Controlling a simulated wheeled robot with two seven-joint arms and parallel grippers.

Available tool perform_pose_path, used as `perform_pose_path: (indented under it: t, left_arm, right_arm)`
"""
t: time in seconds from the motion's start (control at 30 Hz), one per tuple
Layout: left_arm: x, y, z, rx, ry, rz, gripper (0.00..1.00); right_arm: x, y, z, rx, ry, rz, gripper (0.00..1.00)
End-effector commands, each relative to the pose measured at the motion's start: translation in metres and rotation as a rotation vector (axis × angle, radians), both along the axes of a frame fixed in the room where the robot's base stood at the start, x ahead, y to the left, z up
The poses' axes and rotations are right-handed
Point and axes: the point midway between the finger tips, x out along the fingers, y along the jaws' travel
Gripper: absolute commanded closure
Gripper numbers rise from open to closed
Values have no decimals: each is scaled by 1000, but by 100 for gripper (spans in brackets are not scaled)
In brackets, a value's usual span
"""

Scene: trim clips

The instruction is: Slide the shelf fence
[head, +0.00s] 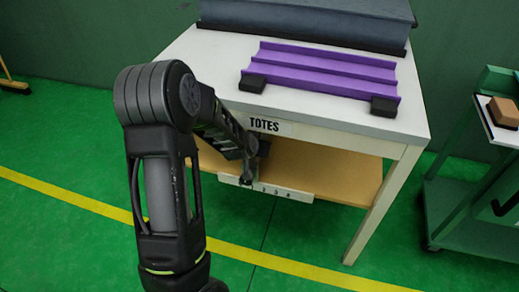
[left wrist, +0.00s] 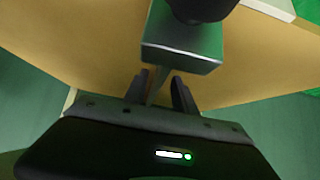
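The shelf fence (head: 300,195) looks like a pale strip with printed numerals along the front edge of the table's lower wooden shelf (head: 330,175). My left gripper (head: 247,180) is at the left part of this strip, small and dark in the head view. In the left wrist view, my left gripper's two fingers (left wrist: 160,90) stand apart, with a thin upright piece (left wrist: 157,84) between them. A gap shows beside that piece, so no firm hold is visible. A grey-green block (left wrist: 183,48) with a dark round part lies just beyond the fingers. My right gripper is out of view.
The white table (head: 215,60) is labelled TOTES and carries a purple ridged tray (head: 325,68) with black end blocks and a dark grey box (head: 310,18). A green cart (head: 470,205) with a brown block (head: 504,111) stands at right. The floor in front is clear.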

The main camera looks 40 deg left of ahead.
Motion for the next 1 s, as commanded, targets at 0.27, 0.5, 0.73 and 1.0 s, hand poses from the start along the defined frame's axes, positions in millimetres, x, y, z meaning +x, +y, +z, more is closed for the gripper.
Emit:
perform_pose_path:
  t: [0.27,0.5,0.73,1.0]
  left_arm:
    - [15,5,-16,-1,0,1,67]
    - [15,5,-16,-1,0,1,69]
    - [15,5,-16,-1,0,1,88]
    - [15,5,-16,-1,0,1,100]
  right_arm:
    - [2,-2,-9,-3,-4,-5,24]
    - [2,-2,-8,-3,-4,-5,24]
    - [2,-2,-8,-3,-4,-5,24]
    - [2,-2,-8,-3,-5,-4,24]
